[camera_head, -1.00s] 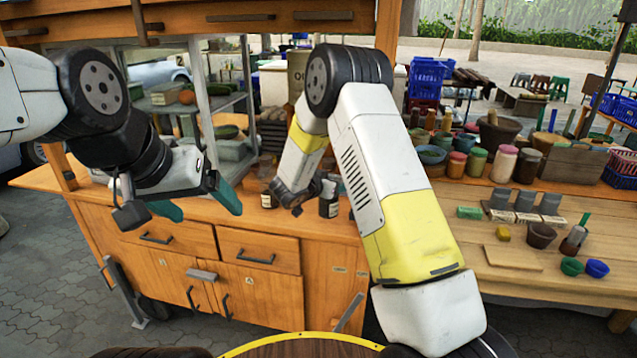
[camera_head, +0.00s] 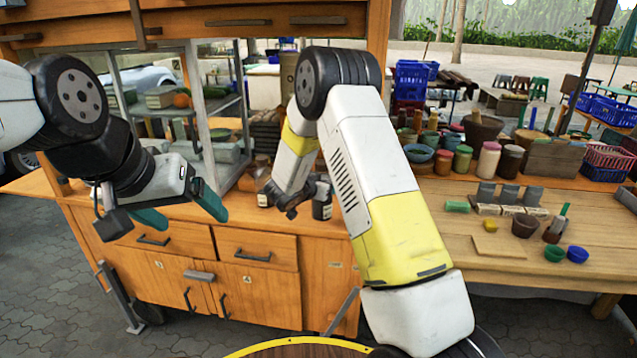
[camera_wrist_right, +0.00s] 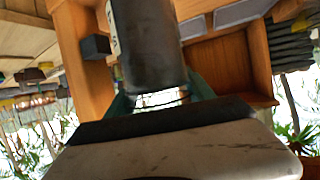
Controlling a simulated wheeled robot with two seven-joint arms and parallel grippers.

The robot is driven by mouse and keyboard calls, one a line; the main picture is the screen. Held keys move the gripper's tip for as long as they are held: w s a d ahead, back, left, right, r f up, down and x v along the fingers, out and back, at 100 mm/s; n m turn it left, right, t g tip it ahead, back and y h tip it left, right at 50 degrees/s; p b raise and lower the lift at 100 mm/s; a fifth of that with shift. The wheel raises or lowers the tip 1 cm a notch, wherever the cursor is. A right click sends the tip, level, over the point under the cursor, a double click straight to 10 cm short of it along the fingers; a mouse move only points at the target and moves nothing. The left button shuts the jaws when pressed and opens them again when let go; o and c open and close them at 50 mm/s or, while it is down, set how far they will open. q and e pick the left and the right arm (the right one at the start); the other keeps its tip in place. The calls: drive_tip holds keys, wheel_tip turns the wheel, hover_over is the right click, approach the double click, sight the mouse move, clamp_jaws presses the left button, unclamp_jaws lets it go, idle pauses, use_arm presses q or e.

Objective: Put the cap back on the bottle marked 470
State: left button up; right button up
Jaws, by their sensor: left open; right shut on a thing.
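My left gripper (camera_head: 181,211) is open and empty, with teal fingers apart, in front of the cabinet's counter at the left. I cannot tell which is marked 470. I cannot make out a cap.
The wooden cabinet (camera_head: 275,285) with drawers stands ahead. At the right, a table (camera_head: 455,235) bears a green cup (camera_head: 554,254), a blue cup (camera_head: 577,254), a brown pot (camera_head: 524,226) and several jars behind. A metal-framed shelf (camera_head: 206,130) stands behind the counter.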

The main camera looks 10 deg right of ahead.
clamp_jaws()
drive_tip(key=s+r+n+t+y, duration=0.1)
drive_tip(key=s+r+n+y, duration=0.1)
drive_tip(key=s+r, duration=0.2)
drive_tip(key=s+d+r+n+t+y, duration=0.1)
drive_tip(key=s+r, duration=0.3)
drive_tip(key=s, duration=0.7)
drive_tip(key=shift+d+n+y, duration=0.2)
drive_tip(key=shift+n+y, duration=0.3)
drive_tip(key=shift+y, duration=0.1)
drive_tip(key=a+f+n+y, duration=0.8)
drive_tip(key=a+f, duration=0.4)
drive_tip(key=f, duration=0.2)
drive_tip(key=shift+y, duration=0.7)
